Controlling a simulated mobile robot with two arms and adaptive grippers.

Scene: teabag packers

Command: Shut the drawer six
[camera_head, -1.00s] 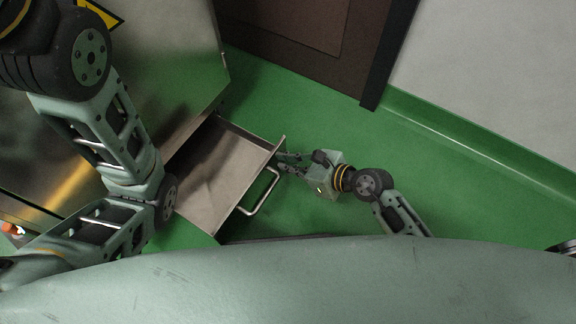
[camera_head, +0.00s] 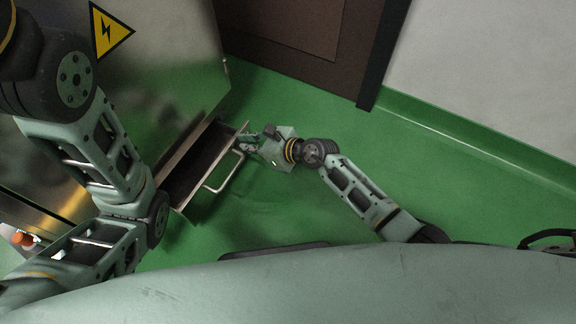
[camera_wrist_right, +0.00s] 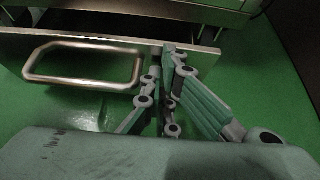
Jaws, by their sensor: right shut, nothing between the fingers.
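The drawer (camera_head: 183,176) is a metal drawer with a bar handle (camera_head: 226,176), standing partly out of the steel cabinet (camera_head: 170,85). Its number cannot be read. My right gripper (camera_head: 246,140) is shut and empty, with its fingertips at the drawer front near the far end, beside the handle. In the right wrist view the fingers (camera_wrist_right: 168,62) meet the front panel (camera_wrist_right: 190,50), to the right of the handle (camera_wrist_right: 85,64). Whether they press on it is hard to tell. My left arm crosses the left side; its gripper is not visible.
A brown door (camera_head: 300,40) and a white wall (camera_head: 480,80) stand at the back. The green floor (camera_head: 290,215) right of the drawer is clear. A yellow warning sign (camera_head: 108,32) is on the cabinet.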

